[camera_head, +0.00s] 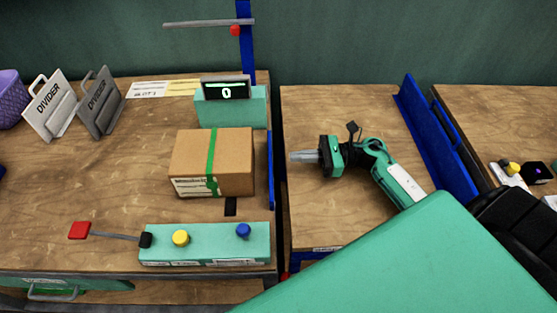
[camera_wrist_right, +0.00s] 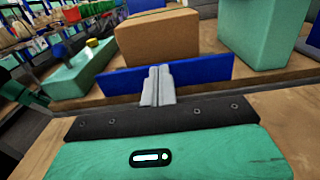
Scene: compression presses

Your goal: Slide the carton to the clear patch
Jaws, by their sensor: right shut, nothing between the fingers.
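The carton (camera_head: 235,160) is a brown box with a green strap and a white label. It stands on the left wooden table (camera_head: 120,190), in front of a green display box reading 0. It also shows in the right wrist view (camera_wrist_right: 160,38), beyond a low blue rail. My right gripper (camera_head: 292,156) is to the right of the carton, over the middle table, its fingers pointing left. Its fingers (camera_wrist_right: 156,68) are shut and empty, apart from the carton, with the blue rail (camera_head: 271,170) between. My left gripper is not in view. I cannot tell which area is the clear patch.
A green control box (camera_head: 205,243) with yellow and blue knobs and a red-ended lever stands at the front. The display box (camera_head: 232,110) stands behind the carton. Two dividers (camera_head: 100,102) stand at the back left. The table left of the carton is bare.

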